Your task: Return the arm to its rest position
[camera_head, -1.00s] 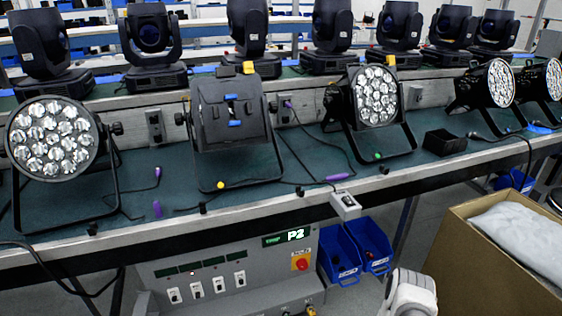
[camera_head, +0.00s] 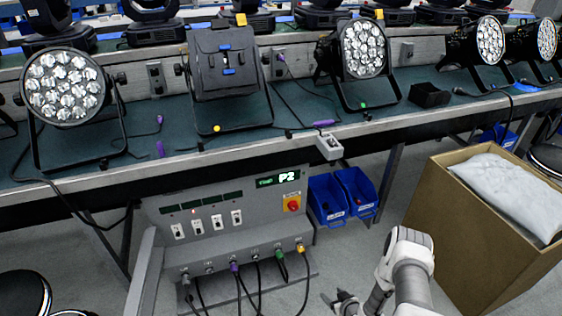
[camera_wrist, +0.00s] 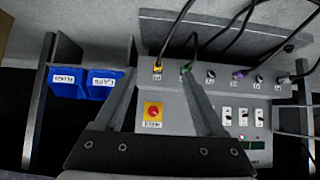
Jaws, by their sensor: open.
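My arm (camera_head: 405,272) shows at the bottom of the head view, white and grey, in front of the bench and off to the right of the control box. My gripper (camera_wrist: 160,78) is open in the wrist view, with two long grey fingers spread apart and nothing between them. In the head view only a small dark part of it shows near the bottom edge. The grey control box (camera_head: 218,214) with the P2 display stands beyond the fingers and appears upside down in the wrist view. I cannot tell the exact gap to it.
A cardboard box (camera_head: 487,232) with a pale bag (camera_head: 507,183) stands close to the right of my arm. Blue bins (camera_head: 327,199) hang under the bench. Par cans (camera_head: 66,88) stand on the bench top (camera_head: 190,158). Cables hang from the control box. A black stool (camera_head: 24,294) is at lower left.

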